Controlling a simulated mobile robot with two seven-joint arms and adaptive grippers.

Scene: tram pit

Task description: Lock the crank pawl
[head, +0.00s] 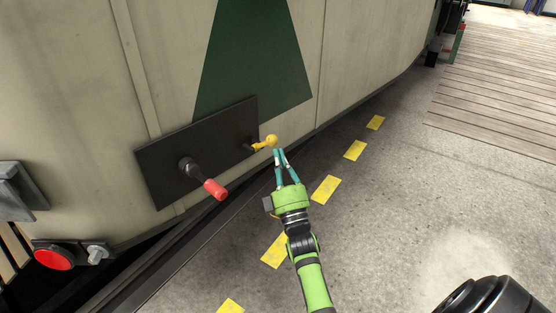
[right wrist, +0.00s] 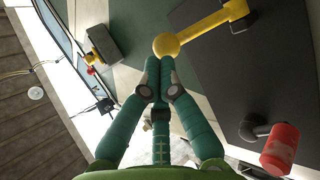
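A dark plate (head: 222,140) is mounted on the tram's side. It carries a crank with a red handle (head: 214,189) and, to its right, a yellow pawl lever with a ball end (head: 270,141). My right gripper (head: 281,151) has its fingertips close together just below the yellow ball. In the right wrist view, the fingertips (right wrist: 160,61) meet at the near edge of the yellow ball (right wrist: 167,46); whether they touch it I cannot tell. The ball is not between the fingers. The red handle (right wrist: 281,147) shows at lower right there. My left gripper is out of view.
The tram wall (head: 360,50) rises behind the plate. Concrete floor with yellow dashes (head: 326,189) lies open to the right, with wooden boards (head: 495,90) beyond.

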